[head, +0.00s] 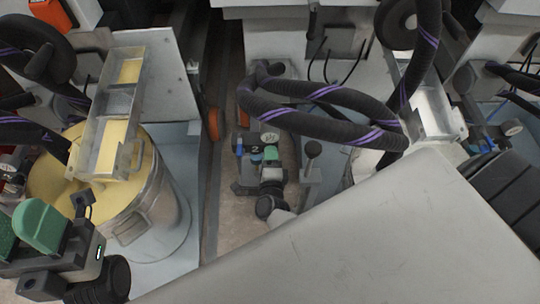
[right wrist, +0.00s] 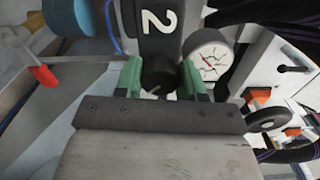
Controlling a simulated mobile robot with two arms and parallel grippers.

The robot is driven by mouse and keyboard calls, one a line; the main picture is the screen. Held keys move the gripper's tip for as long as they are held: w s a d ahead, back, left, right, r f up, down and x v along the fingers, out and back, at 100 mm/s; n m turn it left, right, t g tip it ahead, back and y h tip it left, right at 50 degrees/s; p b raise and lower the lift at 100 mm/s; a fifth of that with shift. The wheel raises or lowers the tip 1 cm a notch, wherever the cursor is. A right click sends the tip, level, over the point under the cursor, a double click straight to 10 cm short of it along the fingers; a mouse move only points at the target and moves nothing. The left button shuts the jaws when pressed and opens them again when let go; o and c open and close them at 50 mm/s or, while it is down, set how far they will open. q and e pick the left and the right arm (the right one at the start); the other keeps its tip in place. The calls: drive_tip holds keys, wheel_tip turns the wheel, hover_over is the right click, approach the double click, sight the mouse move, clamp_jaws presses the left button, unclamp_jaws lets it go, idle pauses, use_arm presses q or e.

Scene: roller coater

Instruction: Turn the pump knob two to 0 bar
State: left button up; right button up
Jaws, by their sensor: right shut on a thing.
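The pump's black knob (right wrist: 158,76) sits below a dark panel marked with a white 2 (right wrist: 158,20) in the right wrist view. My right gripper (right wrist: 160,82) is shut on this knob, with one green finger on each side. In the head view, my right gripper (head: 271,155) is at the small pump unit, below its round gauge (head: 269,138). The white gauge (right wrist: 208,60) also shows beside the knob in the wrist view; its reading is too small to tell. My left gripper (head: 18,232), with green fingers, is at the lower left, partly cut off.
A metal drum (head: 150,212) with yellow contents stands at the left, under a metal trough (head: 112,105).

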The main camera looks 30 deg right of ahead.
drive_tip(key=o, duration=0.9)
drive_tip(key=shift+s, duration=0.1)
drive_tip(key=shift+p+v, duration=1.3)
drive_tip(key=shift+v, duration=4.05)
